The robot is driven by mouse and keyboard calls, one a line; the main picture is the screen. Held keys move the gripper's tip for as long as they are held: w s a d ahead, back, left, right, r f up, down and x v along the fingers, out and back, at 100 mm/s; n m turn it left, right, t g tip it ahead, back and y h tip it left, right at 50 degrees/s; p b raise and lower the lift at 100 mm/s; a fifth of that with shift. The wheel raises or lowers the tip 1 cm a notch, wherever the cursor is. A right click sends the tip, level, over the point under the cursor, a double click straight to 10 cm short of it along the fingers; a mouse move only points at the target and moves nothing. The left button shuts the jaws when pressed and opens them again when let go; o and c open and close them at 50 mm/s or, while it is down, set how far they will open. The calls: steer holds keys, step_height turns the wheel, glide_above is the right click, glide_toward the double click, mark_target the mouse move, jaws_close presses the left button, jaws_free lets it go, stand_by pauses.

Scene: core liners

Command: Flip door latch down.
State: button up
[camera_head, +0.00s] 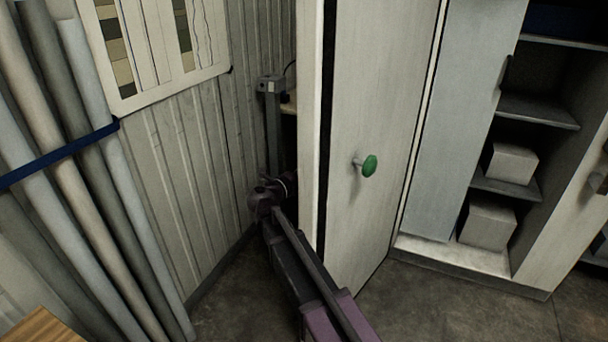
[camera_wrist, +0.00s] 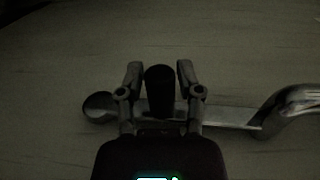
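The latch shows in the wrist view as a metal bar (camera_wrist: 235,118) lying across a pale, dim door face (camera_wrist: 60,60). Its left end is rounded, and a curved shiny metal piece (camera_wrist: 296,102) stands at its right. A dark knob (camera_wrist: 160,84) sits at the bar's left part. My gripper (camera_wrist: 160,75) is open, with one finger on each side of this knob and narrow gaps beside it. In the head view the door (camera_head: 365,95) stands with its edge toward me and a green knob (camera_head: 369,166) on its visible face. My gripper and the latch are hidden there.
Long tubes (camera_head: 65,170) held by a blue strap (camera_head: 60,155) lean at the left. A ribbed wall (camera_head: 185,170) with a chart (camera_head: 160,45) is close behind my arm. Shelves with pale boxes (camera_head: 488,222) stand at the right. Some bare floor (camera_head: 440,305) shows in front.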

jaws_close()
steer(key=shift+d, duration=0.1)
